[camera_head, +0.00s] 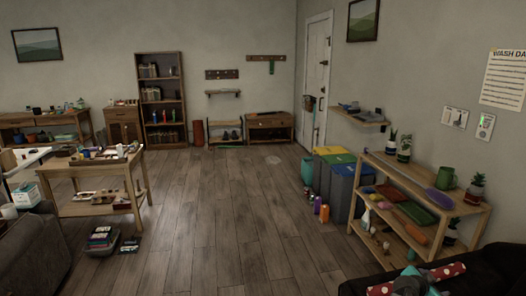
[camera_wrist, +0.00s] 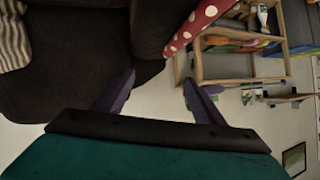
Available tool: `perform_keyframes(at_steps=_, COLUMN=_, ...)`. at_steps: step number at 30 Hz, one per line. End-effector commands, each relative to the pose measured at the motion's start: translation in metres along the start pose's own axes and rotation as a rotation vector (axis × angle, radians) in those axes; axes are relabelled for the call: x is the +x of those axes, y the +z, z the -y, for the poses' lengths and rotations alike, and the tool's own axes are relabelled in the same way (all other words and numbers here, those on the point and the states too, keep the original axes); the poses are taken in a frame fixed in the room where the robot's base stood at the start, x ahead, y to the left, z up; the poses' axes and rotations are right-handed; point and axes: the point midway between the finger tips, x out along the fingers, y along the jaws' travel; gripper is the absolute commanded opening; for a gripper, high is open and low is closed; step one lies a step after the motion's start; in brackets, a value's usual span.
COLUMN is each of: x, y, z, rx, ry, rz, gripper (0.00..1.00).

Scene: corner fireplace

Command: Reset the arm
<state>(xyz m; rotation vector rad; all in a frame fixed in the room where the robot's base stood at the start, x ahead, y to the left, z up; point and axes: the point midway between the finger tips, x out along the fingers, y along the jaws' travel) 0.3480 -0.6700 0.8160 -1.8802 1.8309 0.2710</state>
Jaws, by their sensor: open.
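My gripper (camera_wrist: 157,78) shows in the wrist view with its two purple fingers wide apart. Nothing is between the fingers. Behind them are a dark sofa (camera_wrist: 80,55) and a pale wall. A red cushion with white dots (camera_wrist: 196,25) lies just beyond the right finger and does not appear to be held. In the head view, the same dotted cushion (camera_head: 447,271) lies at the bottom right, beside a small teal part that seems to be of my arm. Most of the arm is out of view.
A wooden shelf (camera_head: 391,161) with trays and plants stands at the right, near several recycling bins (camera_head: 342,178). A wooden table (camera_head: 92,171) with small items stands at the left, with a grey crate (camera_head: 102,243) on the floor. The middle floor is clear.

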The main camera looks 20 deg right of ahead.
Motion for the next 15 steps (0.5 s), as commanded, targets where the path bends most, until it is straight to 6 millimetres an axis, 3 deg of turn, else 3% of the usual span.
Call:
perform_keyframes(at_steps=8, x=-0.010, y=0.048, z=0.039, rx=-0.050, ry=-0.054, rz=0.040, gripper=0.64)
perform_keyframes(at_steps=15, x=-0.034, y=0.129, z=0.090, rx=-0.128, ry=-0.132, rz=0.108, gripper=0.64)
